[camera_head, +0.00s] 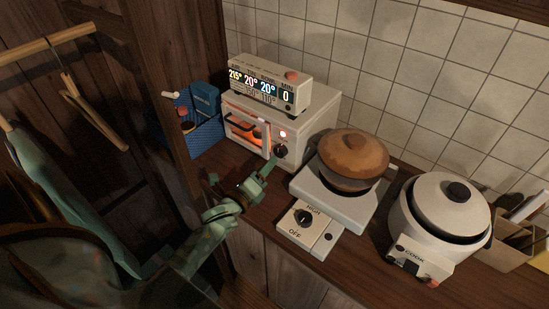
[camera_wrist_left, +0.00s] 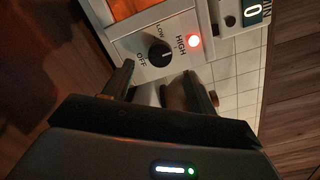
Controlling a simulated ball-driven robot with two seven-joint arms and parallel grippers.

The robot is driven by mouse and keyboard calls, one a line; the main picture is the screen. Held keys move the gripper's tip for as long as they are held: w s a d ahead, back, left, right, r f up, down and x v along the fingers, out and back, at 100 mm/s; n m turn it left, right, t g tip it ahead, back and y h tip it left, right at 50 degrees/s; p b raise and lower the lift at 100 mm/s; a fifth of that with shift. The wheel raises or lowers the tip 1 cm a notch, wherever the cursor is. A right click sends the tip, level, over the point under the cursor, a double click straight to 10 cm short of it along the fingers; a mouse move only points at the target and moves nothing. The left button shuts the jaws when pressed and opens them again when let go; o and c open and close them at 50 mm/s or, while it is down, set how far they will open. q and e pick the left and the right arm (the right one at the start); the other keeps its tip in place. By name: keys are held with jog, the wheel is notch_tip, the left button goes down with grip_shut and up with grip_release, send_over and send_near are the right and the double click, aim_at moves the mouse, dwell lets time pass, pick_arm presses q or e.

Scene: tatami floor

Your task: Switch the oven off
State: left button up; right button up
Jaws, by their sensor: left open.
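The oven (camera_head: 308,128) is a small white box at the back of the counter, with an orange glow behind its door window (camera_head: 245,131). A red lamp (camera_head: 283,134) is lit above its dark round knob (camera_head: 281,151). In the left wrist view the knob (camera_wrist_left: 158,54) sits among the labels OFF, LOW and HIGH, beside the lit lamp (camera_wrist_left: 194,41); I cannot clearly tell where its pointer stands. My left gripper (camera_head: 263,172) is open and empty, just in front of and below the knob. In the left wrist view its fingers (camera_wrist_left: 158,88) stand apart, short of the knob. My right gripper is not in view.
A display box (camera_head: 268,84) stands on the oven. A blue basket (camera_head: 205,136) is left of it. A hotplate (camera_head: 313,196) with a brown lidded pot (camera_head: 352,160) and a white cooker (camera_head: 440,208) stand to the right. A wooden post (camera_head: 163,100) rises at left.

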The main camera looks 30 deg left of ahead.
aim_at(278, 153)
pick_arm(q)
jog(key=w, duration=0.4)
jog(key=shift+w+b, duration=0.3)
jog(key=shift+w, duration=0.4)
jog(key=c, duration=1)
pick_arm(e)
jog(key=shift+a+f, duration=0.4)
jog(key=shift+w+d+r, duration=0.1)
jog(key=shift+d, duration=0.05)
